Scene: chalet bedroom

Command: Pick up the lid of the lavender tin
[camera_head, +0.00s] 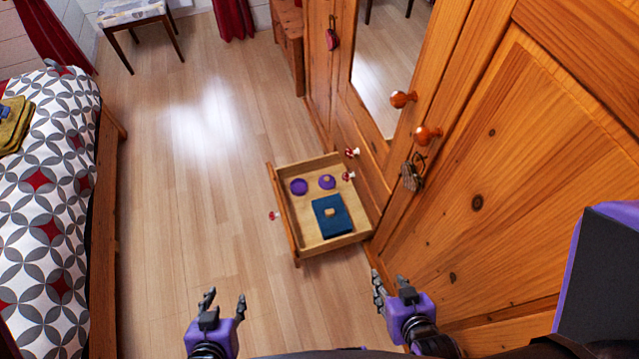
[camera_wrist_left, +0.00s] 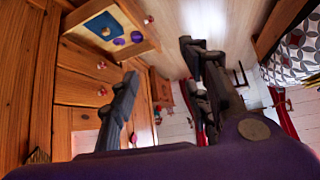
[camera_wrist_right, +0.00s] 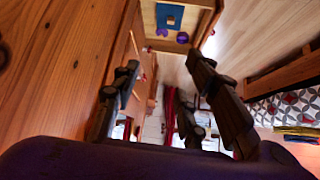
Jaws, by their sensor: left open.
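An open drawer (camera_head: 282,215) of the wooden wardrobe holds two small purple round pieces. The left one (camera_head: 299,187) looks like an open tin without a knob. The right one (camera_head: 327,182) has a small tan spot like a knob and looks like the lid. They lie side by side, apart. Both also show in the left wrist view, inside the drawer (camera_wrist_left: 150,42). My left gripper (camera_head: 225,302) is open and empty, left of and nearer than the drawer. My right gripper (camera_head: 390,285) is open and empty, near the wardrobe, nearer than the drawer's front right corner.
A dark blue flat box or book (camera_head: 322,225) with a small tan piece on it lies in the drawer. Wardrobe doors (camera_head: 500,190) with knobs and a padlock (camera_head: 412,174) close off the right. A bed (camera_head: 45,200) stands left. The floor (camera_head: 190,190) between is clear.

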